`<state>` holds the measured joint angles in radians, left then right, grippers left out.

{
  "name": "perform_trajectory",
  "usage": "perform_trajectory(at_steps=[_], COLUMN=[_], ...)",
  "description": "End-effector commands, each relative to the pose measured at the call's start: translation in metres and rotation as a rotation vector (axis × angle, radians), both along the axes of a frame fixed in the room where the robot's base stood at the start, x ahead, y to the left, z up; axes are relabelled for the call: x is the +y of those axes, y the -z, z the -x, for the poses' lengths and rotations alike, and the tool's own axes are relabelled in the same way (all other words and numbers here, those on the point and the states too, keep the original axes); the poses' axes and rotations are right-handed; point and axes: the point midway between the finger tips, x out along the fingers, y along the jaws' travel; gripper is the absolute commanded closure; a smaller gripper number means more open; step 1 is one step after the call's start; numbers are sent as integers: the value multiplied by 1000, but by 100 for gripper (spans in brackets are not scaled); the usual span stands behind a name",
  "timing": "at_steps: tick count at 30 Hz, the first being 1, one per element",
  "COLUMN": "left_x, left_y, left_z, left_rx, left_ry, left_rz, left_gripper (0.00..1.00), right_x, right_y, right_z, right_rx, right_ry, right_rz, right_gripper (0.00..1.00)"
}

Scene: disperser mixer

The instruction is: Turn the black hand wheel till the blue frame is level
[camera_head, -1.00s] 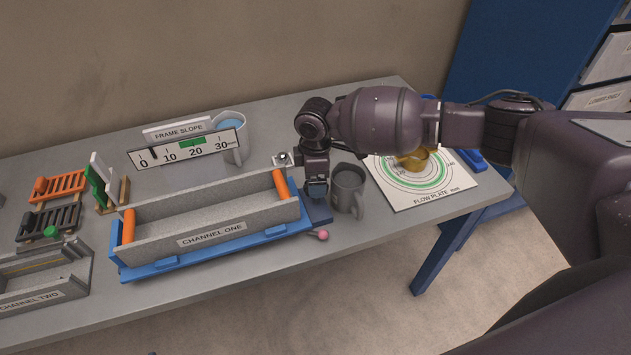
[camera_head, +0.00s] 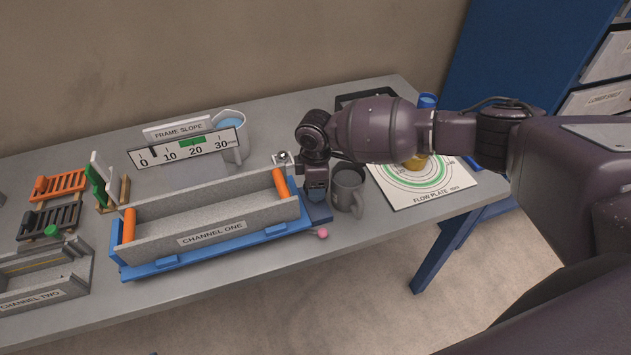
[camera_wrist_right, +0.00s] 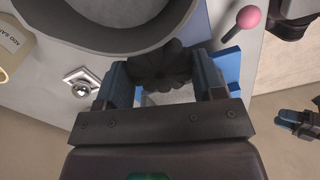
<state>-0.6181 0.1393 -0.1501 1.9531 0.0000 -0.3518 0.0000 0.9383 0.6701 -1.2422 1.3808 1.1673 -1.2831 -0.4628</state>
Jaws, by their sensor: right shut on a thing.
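The blue frame (camera_head: 215,254) carries the grey channel marked CHANNEL ONE (camera_head: 212,228); its slope is hard to judge by eye. The FRAME SLOPE scale (camera_head: 185,150) has its dark pointer between 0 and 10, left of the green band near 20. My right gripper (camera_head: 317,195) points down at the frame's right end. In the right wrist view its fingers (camera_wrist_right: 163,82) are shut on the black hand wheel (camera_wrist_right: 160,64), one on each side. The wheel is hidden in the head view. My left gripper (camera_wrist_right: 298,123) shows only partly, at the wrist view's right edge.
A grey mug (camera_head: 347,190) stands close right of my gripper. A pink knob (camera_head: 322,233) sticks out in front, and a small round level (camera_head: 282,157) sits behind. The flow plate (camera_head: 425,190) lies to the right, CHANNEL TWO (camera_head: 38,288) at the left.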

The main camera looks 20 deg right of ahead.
Motion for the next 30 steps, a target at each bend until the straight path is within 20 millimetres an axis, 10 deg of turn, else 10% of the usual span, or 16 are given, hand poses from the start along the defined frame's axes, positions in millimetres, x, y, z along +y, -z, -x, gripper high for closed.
perform_trajectory(at_steps=[30], left_x=[0], left_y=[-1], left_z=[0], left_rx=[-1], left_ry=[1], left_rz=[-1], left_gripper=[57], right_x=[0], right_y=[-1], right_z=[0], right_rx=[0], right_ry=[-602], right_rz=[-1], right_gripper=[61])
